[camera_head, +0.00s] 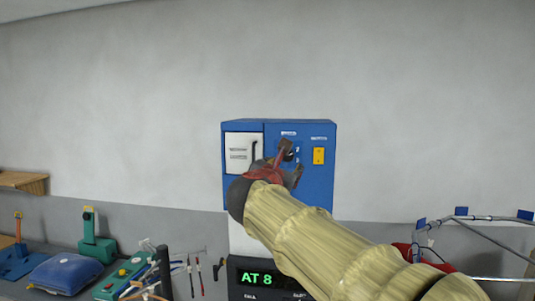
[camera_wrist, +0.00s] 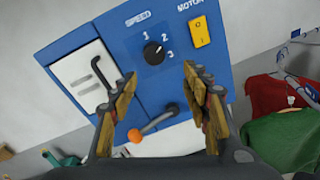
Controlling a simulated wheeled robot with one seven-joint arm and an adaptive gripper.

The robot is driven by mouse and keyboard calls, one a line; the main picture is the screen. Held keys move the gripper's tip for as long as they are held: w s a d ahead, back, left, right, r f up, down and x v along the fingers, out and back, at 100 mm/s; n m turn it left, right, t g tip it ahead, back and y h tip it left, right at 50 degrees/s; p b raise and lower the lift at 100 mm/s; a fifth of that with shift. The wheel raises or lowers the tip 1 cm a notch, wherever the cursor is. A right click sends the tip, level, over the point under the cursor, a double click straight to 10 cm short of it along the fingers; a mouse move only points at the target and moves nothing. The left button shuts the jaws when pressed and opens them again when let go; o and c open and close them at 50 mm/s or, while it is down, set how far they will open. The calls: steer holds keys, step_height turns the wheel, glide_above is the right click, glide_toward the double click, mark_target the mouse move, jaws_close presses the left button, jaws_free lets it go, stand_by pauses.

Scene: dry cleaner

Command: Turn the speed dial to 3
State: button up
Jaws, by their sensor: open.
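The speed dial (camera_wrist: 154,53) is a round black knob on a blue control box (camera_wrist: 115,35), under the word SPEED, with 1, 2 and 3 printed around it. Its white mark appears to point up and right, toward the 2. My gripper (camera_wrist: 160,78) is open and empty, its wooden-looking fingers spread to either side below the dial and apart from it. In the head view my gripper (camera_head: 290,160) is in front of the blue box (camera_head: 310,190) and covers part of the dial area.
A yellow motor switch (camera_wrist: 200,32) is right of the dial. A white panel with a dark handle (camera_wrist: 102,72) is at left. A grey lever with an orange knob (camera_wrist: 135,135) sits below. Red and green garments (camera_wrist: 285,140) hang at right. A green display (camera_head: 257,278) reads "AT 8".

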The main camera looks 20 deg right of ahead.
steer(key=w+d+r+n+p, duration=0.1)
steer(key=w+d+n, duration=0.2)
steer(key=w, duration=0.3)
steer(key=shift+w+d+r+n+t+p, duration=0.3)
steer(key=shift+d+p, duration=0.1)
steer(key=shift+d, duration=0.35)
steer(key=shift+s, duration=0.1)
steer(key=c, duration=0.3)
steer(key=c, duration=0.7)
steer(key=shift+c, duration=0.8)
